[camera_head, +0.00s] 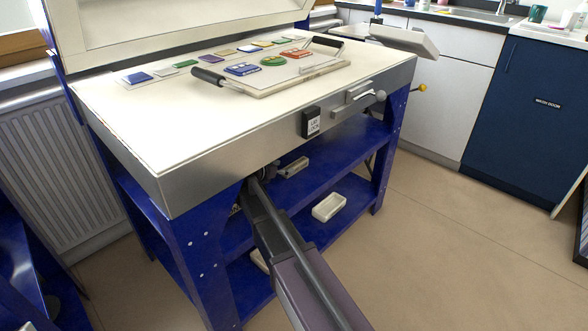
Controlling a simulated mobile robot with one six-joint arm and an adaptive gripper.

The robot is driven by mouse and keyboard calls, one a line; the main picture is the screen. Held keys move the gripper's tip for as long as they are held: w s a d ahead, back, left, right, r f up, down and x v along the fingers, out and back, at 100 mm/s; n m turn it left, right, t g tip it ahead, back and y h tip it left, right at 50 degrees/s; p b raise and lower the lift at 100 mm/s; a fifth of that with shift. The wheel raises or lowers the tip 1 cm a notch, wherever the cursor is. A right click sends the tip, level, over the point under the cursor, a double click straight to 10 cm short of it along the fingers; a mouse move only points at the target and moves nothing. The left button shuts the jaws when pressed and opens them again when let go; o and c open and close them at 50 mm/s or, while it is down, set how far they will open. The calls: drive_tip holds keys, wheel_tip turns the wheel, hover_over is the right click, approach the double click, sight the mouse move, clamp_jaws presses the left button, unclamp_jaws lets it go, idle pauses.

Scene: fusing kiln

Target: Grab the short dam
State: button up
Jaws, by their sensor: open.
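My gripper (271,170) is small and dark in view, under the front edge of the kiln at the upper blue shelf; the kiln body and my own arm hide part of it. It looks open and empty. A short pale grey block (293,167), which may be the short dam, lies on the upper shelf just right of my gripper, apart from it as far as I can see. Another pale piece (260,260) lies on the lower shelf, partly behind my arm; I cannot tell what it is.
The kiln bed (150,118) overhangs the shelves, with its metal front above my arm. A white tray (329,207) stands on the lower shelf (355,190). A handled board (300,82) with coloured glass pieces lies on the bed. The floor at right (450,240) is clear.

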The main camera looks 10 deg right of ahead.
sight(293, 165)
drive_tip(key=shift+b+x, duration=0.95)
drive_tip(key=shift+x, duration=1.65)
drive_tip(key=shift+r, duration=0.1)
clamp_jaws()
